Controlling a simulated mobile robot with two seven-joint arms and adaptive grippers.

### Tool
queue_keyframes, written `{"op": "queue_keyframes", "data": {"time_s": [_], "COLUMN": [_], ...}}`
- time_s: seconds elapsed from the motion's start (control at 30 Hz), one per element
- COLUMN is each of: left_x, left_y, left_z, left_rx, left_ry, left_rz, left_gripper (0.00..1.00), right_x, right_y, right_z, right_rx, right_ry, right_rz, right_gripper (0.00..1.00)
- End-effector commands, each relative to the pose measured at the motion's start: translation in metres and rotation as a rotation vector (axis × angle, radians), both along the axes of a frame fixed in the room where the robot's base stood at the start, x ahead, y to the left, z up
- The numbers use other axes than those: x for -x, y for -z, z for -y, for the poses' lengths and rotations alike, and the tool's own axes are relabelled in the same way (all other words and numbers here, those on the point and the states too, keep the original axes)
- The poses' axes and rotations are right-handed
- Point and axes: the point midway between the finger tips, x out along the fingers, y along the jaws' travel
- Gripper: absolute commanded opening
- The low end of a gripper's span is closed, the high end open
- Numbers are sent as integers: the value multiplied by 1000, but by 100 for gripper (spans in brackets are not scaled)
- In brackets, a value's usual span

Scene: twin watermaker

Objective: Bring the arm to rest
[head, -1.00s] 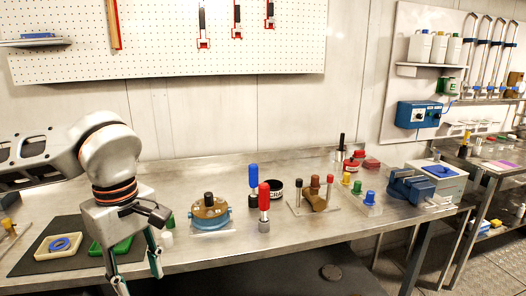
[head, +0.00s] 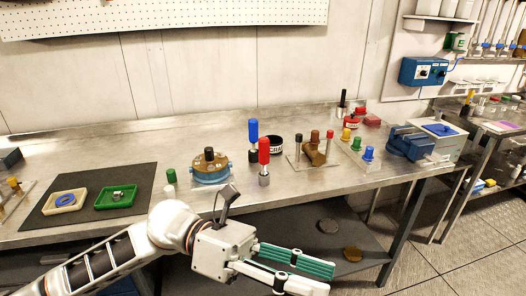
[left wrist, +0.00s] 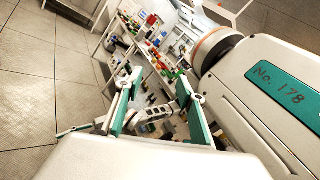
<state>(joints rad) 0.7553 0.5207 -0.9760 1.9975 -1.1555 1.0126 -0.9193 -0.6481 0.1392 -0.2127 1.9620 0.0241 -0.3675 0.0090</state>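My left arm comes in from the lower left in the head view, in front of the bench. My left gripper (head: 318,277) points to the right, below the bench's front edge, with its two teal-padded fingers side by side. In the left wrist view the fingers of the left gripper (left wrist: 160,92) stand apart with nothing held between them. My right gripper is not seen in the head view.
The steel bench (head: 110,140) holds a dark mat (head: 95,215) with a green tray (head: 116,196) and a cream tray (head: 65,201), a blue-based round part (head: 210,170), red and blue-handled tools, and a blue vise (head: 410,145). A lower shelf (head: 370,240) lies under the bench.

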Motion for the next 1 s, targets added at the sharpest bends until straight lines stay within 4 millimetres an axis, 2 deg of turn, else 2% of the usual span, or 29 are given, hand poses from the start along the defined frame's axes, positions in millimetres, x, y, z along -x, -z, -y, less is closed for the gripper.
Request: {"op": "queue_keyframes", "data": {"time_s": [0.13, 0.27, 0.37, 0.47, 0.57, 0.6, 0.67, 0.73, 0.87, 0.9, 1.0], "left_x": [-31, -72, -106, -136, -158, -164, -167, -164, -138, -125, -90], "left_y": [-17, -15, 4, 38, 87, 111, 150, 198, 284, 309, 363], "left_z": [4, -9, -29, -55, -87, -101, -123, -148, -192, -204, -230], "left_rx": [163, 288, 378, 463, 547, 580, 630, 688, 788, 818, 886], "left_ry": [-149, -282, -388, -496, -608, -655, -726, -807, -954, -996, -1097], "left_rz": [-351, -667, -921, -1179, -1442, -1546, -1704, -1883, -2179, -2264, -2445], "left_gripper": [39, 39, 39, 39, 39, 39, 39, 39, 39, 39, 39], "right_x": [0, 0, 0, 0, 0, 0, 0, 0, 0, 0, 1], "right_y": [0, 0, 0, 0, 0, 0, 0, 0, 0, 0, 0], "right_z": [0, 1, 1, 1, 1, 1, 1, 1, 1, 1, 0], "right_rx": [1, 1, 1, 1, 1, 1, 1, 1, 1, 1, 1], "right_ry": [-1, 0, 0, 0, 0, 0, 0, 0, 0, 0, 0], "right_rz": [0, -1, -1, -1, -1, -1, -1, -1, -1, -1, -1], "right_gripper": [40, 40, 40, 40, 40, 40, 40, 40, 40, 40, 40]}}
